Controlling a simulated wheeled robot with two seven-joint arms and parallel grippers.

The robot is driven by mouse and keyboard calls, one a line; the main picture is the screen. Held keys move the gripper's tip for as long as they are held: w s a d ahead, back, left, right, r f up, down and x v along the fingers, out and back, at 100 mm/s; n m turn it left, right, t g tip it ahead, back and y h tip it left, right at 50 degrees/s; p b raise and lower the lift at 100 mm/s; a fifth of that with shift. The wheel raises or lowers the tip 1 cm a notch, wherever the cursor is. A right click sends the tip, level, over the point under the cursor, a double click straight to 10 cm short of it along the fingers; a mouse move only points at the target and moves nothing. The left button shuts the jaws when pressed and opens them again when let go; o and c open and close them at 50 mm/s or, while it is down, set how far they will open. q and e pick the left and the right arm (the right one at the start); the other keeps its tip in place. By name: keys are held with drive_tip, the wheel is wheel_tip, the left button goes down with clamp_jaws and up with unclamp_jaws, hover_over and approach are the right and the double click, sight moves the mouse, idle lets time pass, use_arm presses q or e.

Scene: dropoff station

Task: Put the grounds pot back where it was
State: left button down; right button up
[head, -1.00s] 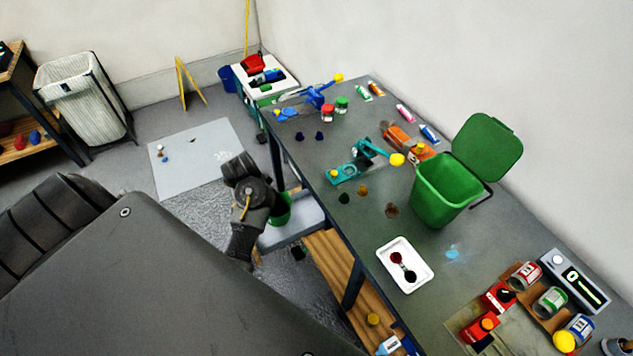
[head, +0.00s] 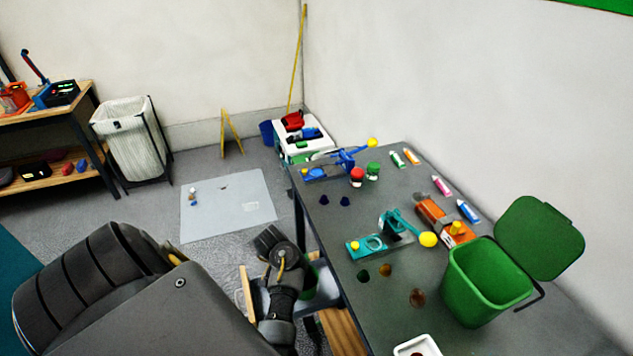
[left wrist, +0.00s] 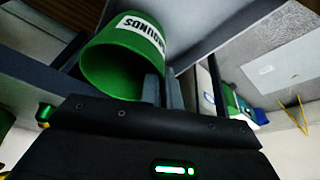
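The grounds pot (left wrist: 105,70) is a green pot with a white label reading "GROUNDS", partly cut off, in the left wrist view. Its open mouth faces the camera. My left gripper (left wrist: 162,92) has one finger inside the rim and one outside, shut on the pot's wall. In the head view the pot (head: 309,281) shows as a green sliver, mostly hidden behind my left arm. It is beside the table's left edge, at a low grey shelf (head: 327,288). I cannot tell if it rests on that shelf. My right gripper is not in view.
The dark table (head: 340,216) carries a large green bin (head: 478,285) with its lid open, a teal device (head: 370,244), an orange device (head: 434,214) and a white tray (head: 418,346). A light mat (head: 228,205) lies on the floor. A white basket (head: 135,140) stands behind.

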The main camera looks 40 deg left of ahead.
use_arm(q)
wheel_tip(320, 180, down, 6)
drive_tip(key=b, duration=0.4)
drive_tip(key=shift+r, duration=0.25)
drive_tip(key=w, duration=0.2)
drive_tip(key=w+r, duration=0.1)
drive_tip(key=shift+d+p, duration=0.25)
drive_tip(key=shift+p, duration=0.15)
drive_tip(key=shift+w+f, duration=0.1)
drive_tip(key=shift+w, duration=0.2)
drive_tip(key=shift+w+d, duration=0.1)
drive_tip(key=shift+w, duration=0.3)
drive_tip(key=w, duration=0.1)
drive_tip(key=w+b, duration=0.1)
drive_tip(key=w+f+b, duration=0.1)
drive_tip(key=shift+w+d, duration=0.2)
drive_tip(key=shift+d, duration=0.15)
drive_tip(key=shift+f+b, duration=0.2)
drive_tip(key=shift+b, duration=0.15)
drive_tip(key=shift+s+r, duration=0.1)
drive_tip(key=shift+r, duration=0.05)
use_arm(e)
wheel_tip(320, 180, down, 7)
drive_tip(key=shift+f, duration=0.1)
